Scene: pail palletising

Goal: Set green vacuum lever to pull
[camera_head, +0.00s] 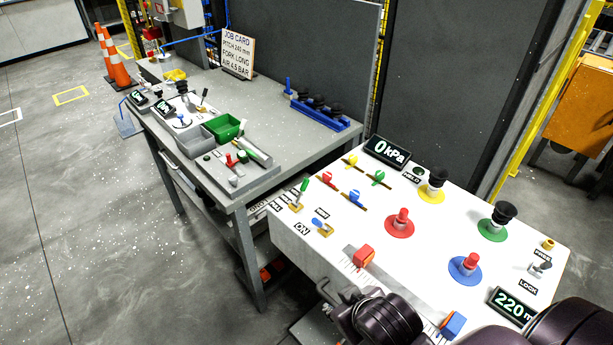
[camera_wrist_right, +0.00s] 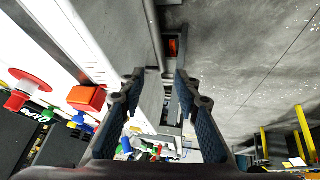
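The green lever (camera_head: 303,187) stands at the left end of the white control panel (camera_head: 290,238), on a small yellowish base, and leans up and to the right. Small labels lie beside it; one seems to read PULL. I cannot tell its set position for sure. My right gripper (camera_wrist_right: 160,76) is open and empty in the wrist view, its two dark fingers apart. In the head view its dark body (camera_head: 380,316) is at the panel's front edge, below and right of the green lever and apart from it. My left gripper is not in view.
A blue lever (camera_head: 321,225) sits close beside the green one. A red slider (camera_head: 363,256), a blue slider (camera_head: 452,324) and several coloured knobs stand on the panel. The display (camera_head: 387,151) reads 0 kPa. A grey workbench (camera_head: 262,110) stands to the left.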

